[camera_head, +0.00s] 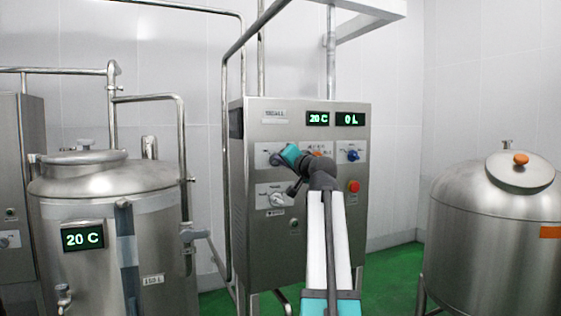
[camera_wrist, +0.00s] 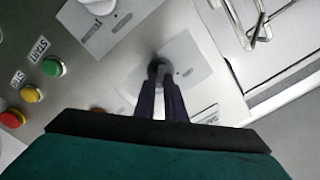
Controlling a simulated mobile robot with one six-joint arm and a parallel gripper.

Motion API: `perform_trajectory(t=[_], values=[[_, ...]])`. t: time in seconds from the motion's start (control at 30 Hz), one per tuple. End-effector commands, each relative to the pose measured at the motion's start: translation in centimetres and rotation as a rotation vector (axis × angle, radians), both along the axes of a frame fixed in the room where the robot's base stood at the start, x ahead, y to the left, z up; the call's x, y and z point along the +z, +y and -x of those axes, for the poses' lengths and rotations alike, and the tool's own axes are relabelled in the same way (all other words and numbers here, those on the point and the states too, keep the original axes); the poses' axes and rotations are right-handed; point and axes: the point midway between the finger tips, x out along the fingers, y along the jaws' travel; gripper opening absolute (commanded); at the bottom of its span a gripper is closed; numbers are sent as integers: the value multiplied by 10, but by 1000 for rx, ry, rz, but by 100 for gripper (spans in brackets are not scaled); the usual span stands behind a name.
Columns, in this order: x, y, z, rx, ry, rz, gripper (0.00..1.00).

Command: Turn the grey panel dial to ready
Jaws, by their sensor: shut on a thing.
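The grey dial (camera_wrist: 158,68) shows in the wrist view as a dark round knob on a pale plate (camera_wrist: 190,62). The two dark fingers of my gripper (camera_wrist: 165,78) are shut on it and hide part of it. In the head view my gripper (camera_head: 275,159) reaches the upper left plate (camera_head: 264,149) of the steel control cabinet (camera_head: 330,240). There the arm and gripper mostly hide the dial. I cannot read which mark the dial points to.
A pale knob (camera_head: 277,199) sits on the plate below, a blue knob (camera_head: 352,155) and red button (camera_head: 354,186) to the right. Steel tanks stand left (camera_head: 100,205) and right (camera_head: 490,240). Pipes (camera_head: 226,150) run close along the cabinet's left side.

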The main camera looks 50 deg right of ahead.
Motion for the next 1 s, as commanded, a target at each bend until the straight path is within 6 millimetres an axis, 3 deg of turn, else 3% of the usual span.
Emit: perform_trajectory(t=[0.17, 0.2, 0.3, 0.73, 1.0], values=[[-3, 2, -2, 8, 3, -6, 0], [-2, 2, -2, 8, 3, -6, 14], [-2, 2, -2, 7, 2, -5, 29], [-1, 2, 4, 1, 1, -1, 29], [-3, 13, 28, 1, -1, -1, 29]])
